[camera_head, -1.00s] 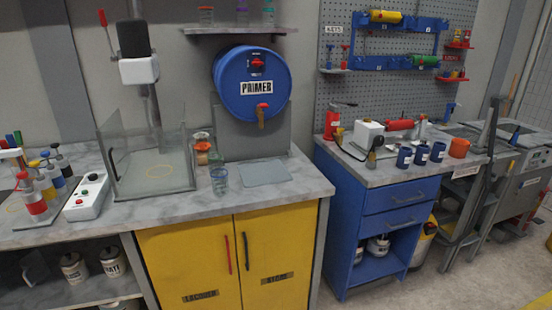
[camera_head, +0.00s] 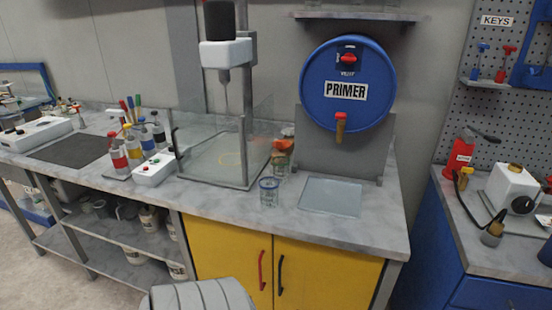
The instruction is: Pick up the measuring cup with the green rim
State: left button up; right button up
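A clear cup (camera_head: 269,192) with a bluish rim stands upright on the grey worktop, in front of the glass-walled mixer stand. Behind it, close to the glass wall, a small group of cups (camera_head: 280,158) shows green and orange-red colours. They overlap, so I cannot tell which one has the green rim. Neither of my grippers is in view. A grey ribbed part, probably of my own arm, shows at the bottom edge.
The blue primer drum (camera_head: 347,82) with its tap hangs over a flat clear plate (camera_head: 331,196) on the worktop. Several coloured bottles (camera_head: 135,145) and a white button box (camera_head: 154,170) stand left of the glass enclosure (camera_head: 213,150). The worktop's front strip is clear.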

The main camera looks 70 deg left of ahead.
aim_at(281, 171)
jog(key=u, duration=0.65)
jog(key=i, duration=0.8)
jog(key=u, duration=0.75)
